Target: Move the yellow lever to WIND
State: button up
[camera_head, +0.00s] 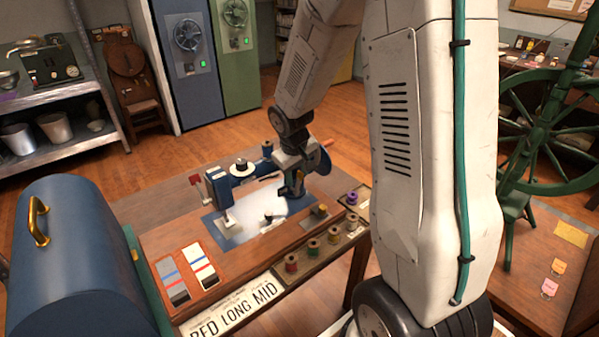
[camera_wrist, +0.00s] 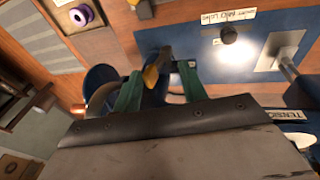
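The blue sewing machine (camera_head: 222,186) stands on a wooden table, with a bright work area at its base. In the wrist view the two green fingers of my gripper (camera_wrist: 158,88) are apart, one on each side of the yellow lever (camera_wrist: 153,72) and a dark blue part. The lever's tip points up in that picture. I cannot tell whether a finger touches it. No WIND mark can be read; the small white labels are too blurred.
Thread spools (camera_head: 313,247) stand in a tray along the table's right edge. A white lettered card (camera_head: 236,312) lies at the front. A blue domed box (camera_head: 75,255) stands at left. A round black knob (camera_wrist: 229,35) and a TENSION label (camera_wrist: 284,113) lie right of my fingers.

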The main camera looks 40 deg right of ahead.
jog(key=a, duration=0.1)
jog(key=a+f, duration=0.1)
jog(key=a, duration=0.1)
dwell(0.8)
jog(key=shift+r, duration=0.1)
jog(key=shift+d+r, duration=0.15)
jog(key=shift+d, duration=0.25)
jog(key=v, duration=0.8)
dwell(0.7)
dwell(0.6)
